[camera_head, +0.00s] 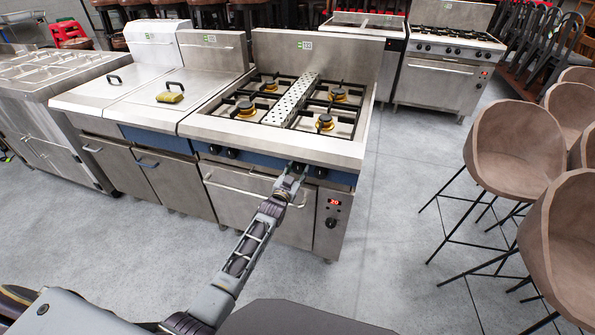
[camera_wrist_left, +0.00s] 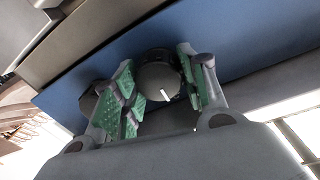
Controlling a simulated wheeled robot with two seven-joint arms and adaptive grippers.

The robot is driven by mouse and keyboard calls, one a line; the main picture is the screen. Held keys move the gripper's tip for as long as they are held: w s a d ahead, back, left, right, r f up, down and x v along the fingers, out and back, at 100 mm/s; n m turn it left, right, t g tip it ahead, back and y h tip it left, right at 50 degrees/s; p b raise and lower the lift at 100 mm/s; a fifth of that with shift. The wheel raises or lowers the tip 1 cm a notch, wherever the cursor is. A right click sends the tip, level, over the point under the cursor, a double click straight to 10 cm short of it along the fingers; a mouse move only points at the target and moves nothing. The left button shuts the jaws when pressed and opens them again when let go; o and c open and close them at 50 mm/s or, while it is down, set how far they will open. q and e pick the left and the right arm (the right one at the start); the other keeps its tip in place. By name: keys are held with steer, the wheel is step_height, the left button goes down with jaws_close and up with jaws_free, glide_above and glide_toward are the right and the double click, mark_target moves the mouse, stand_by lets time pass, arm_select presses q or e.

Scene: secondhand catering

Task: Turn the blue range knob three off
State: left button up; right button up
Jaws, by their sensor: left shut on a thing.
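The range (camera_head: 355,150) stands ahead, with a blue front panel that carries several black knobs. My left gripper (camera_head: 290,172) reaches the blue panel at the right half of its knob row. In the left wrist view the left gripper (camera_wrist_left: 158,88) has its green-padded fingers on either side of a dark round knob (camera_wrist_left: 158,78) with a white mark, and is shut on it. The mark points toward the lower right in that view. Another knob (camera_head: 321,172) shows just right of the gripper, and two more (camera_head: 232,153) sit further left. My right gripper is out of view.
An oven door with a bar handle (camera_head: 240,188) and a control strip with a red display (camera_head: 334,202) lie below the panel. A fryer unit (camera_head: 150,105) adjoins on the left. Brown stools (camera_head: 515,140) stand at the right; the floor (camera_head: 400,235) between is clear.

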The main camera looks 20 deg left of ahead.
arm_select(q)
steer(key=o, duration=1)
steer(key=s, duration=0.8)
steer(key=s+a, duration=0.1)
steer(key=s, duration=0.3)
steer(key=shift+a, duration=0.1)
steer(key=shift+f, duration=0.1)
stand_by(0.6)
